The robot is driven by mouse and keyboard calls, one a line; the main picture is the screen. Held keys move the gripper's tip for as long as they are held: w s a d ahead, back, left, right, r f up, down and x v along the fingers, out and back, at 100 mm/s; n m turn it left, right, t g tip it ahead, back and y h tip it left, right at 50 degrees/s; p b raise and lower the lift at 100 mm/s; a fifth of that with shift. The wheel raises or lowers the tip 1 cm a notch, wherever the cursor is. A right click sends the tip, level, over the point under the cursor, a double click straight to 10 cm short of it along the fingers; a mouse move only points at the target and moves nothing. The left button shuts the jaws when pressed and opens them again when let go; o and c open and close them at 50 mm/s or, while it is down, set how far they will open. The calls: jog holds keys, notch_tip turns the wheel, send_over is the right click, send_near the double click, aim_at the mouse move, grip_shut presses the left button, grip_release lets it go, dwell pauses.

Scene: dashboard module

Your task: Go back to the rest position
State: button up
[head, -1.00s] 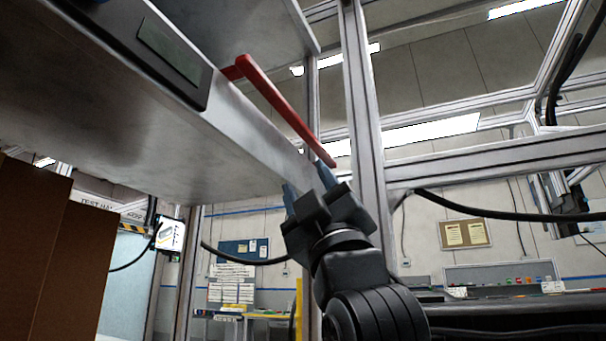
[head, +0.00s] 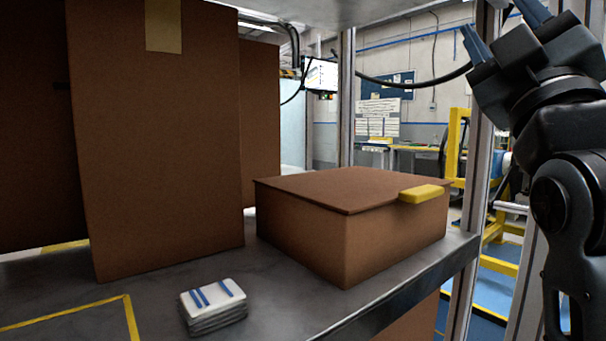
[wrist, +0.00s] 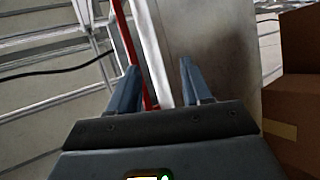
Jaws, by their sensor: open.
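My gripper (head: 500,22) is at the upper right of the head view, raised, with its two blue fingers pointing up. In the wrist view, my gripper (wrist: 160,75) is open, with a clear gap between the fingers and nothing held. A red bar (wrist: 124,40) runs past the left finger in the wrist view. I cannot tell how far it is from the finger. The bar is out of the head view now.
A lidded brown box (head: 345,235) with a yellow tab (head: 421,194) sits on the grey shelf (head: 285,300). Tall cartons (head: 165,150) stand at left, and a white stack with blue stripes (head: 213,303) lies in front. A metal post (head: 474,190) stands beside my arm.

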notch_tip(320, 180, down, 18)
jog(key=s+m+g+y+p, duration=0.1)
jog(key=m+g+p, duration=0.1)
jog(key=g, duration=0.1)
jog(key=s+a+f+m+g+p, duration=0.1)
jog(key=s+f+g, duration=0.1)
jog(key=s+f, duration=0.35)
jog(key=s+f+m+g+p, duration=0.2)
jog(key=s+f, duration=0.1)
jog(key=f, duration=0.6)
jog(key=s+f+m+g+p, duration=0.2)
jog(key=s+f+g, duration=0.1)
jog(key=s, duration=1.1)
jog(key=s+f+m+g+y+p, duration=0.1)
jog(key=s+f, duration=0.5)
jog(key=s, duration=0.8)
jog(key=shift+s+m+g+p, duration=0.4)
jog(key=shift+m+g+p, duration=0.2)
jog(key=shift+g, duration=0.4)
